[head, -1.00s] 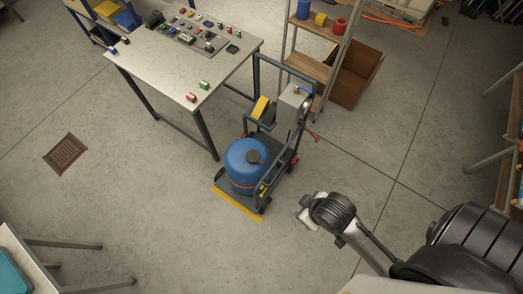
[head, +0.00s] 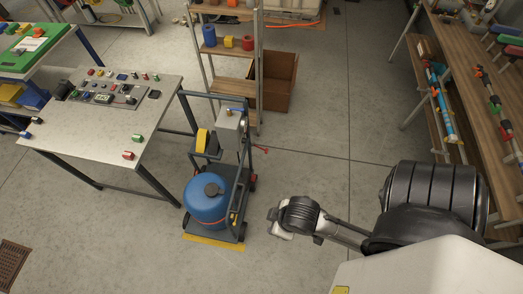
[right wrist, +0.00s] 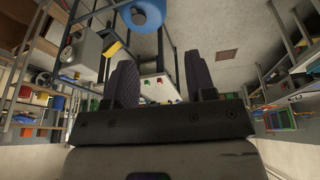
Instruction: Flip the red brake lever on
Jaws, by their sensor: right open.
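A wheeled cart (head: 213,232) stands on the floor near the middle of the head view. It carries a blue tank (head: 206,200) and a grey box (head: 229,127). A small red lever (head: 262,149) sticks out from the cart's right side; its exact position is too small to tell. My right gripper (head: 277,228) is right of the cart's front, apart from it. In the right wrist view my right gripper (right wrist: 160,72) is open and empty, with the blue tank (right wrist: 148,12) and grey box (right wrist: 86,45) beyond it. My left gripper is not in view.
A worktable (head: 60,140) with a control panel stands left of the cart. A shelf rack (head: 232,52) and a cardboard box (head: 275,82) are behind it. Wooden shelving (head: 480,100) lines the right. Floor between cart and shelving is open.

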